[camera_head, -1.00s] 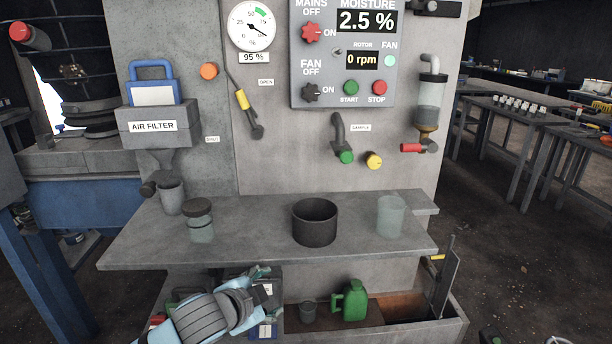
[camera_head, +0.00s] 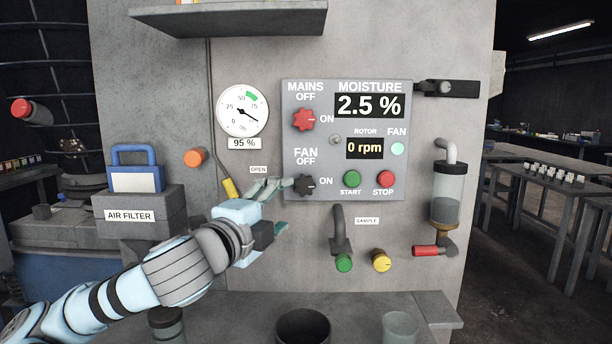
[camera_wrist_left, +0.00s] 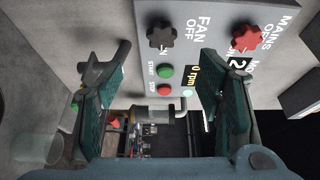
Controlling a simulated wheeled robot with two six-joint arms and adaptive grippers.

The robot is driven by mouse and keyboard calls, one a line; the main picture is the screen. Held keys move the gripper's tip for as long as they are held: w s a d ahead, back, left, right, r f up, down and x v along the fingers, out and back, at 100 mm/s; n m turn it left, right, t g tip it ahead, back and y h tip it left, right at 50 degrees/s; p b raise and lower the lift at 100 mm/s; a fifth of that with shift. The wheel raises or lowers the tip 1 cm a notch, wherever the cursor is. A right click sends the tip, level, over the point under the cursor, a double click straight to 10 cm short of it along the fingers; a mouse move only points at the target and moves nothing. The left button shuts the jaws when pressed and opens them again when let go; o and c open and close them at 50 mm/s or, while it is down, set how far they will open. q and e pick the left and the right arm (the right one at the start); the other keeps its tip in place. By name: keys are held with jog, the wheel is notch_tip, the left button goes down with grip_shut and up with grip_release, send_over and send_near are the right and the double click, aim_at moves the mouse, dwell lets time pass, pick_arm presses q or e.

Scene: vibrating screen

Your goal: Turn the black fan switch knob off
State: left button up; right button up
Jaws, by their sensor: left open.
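The black fan knob (camera_head: 306,186) sits at the lower left of the grey control panel (camera_head: 345,195), beside the labels FAN OFF and ON. Its small pointer mark seems to face ON. It also shows between the fingers at the top of the left wrist view (camera_wrist_left: 161,34). My left gripper (camera_head: 284,206) is open and empty at the panel's lower left. Its upper finger reaches close to the knob's left side; I cannot tell whether they touch. The FAN lamp (camera_head: 397,149) glows pale green. My right gripper is not in view.
The red mains knob (camera_head: 303,120) is above the fan knob. Green start (camera_head: 352,179) and red stop (camera_head: 386,179) buttons lie to its right. A sample pipe (camera_head: 339,228) juts out below the panel.

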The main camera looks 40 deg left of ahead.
aim_at(303, 187)
pick_arm(q)
jog(key=p+x, duration=0.2)
jog(key=x, duration=0.1)
jog(key=p+x, duration=0.3)
jog(key=x, duration=0.1)
jog(key=p+x, duration=0.2)
jog(key=x, duration=0.1)
jog(key=shift+w+a+r, duration=0.15)
jog(key=shift+a, duration=0.2)
jog(key=shift+w, duration=0.3)
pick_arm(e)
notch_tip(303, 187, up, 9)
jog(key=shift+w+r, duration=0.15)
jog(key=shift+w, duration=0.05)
pick_arm(q)
jog(key=c, duration=1.1)
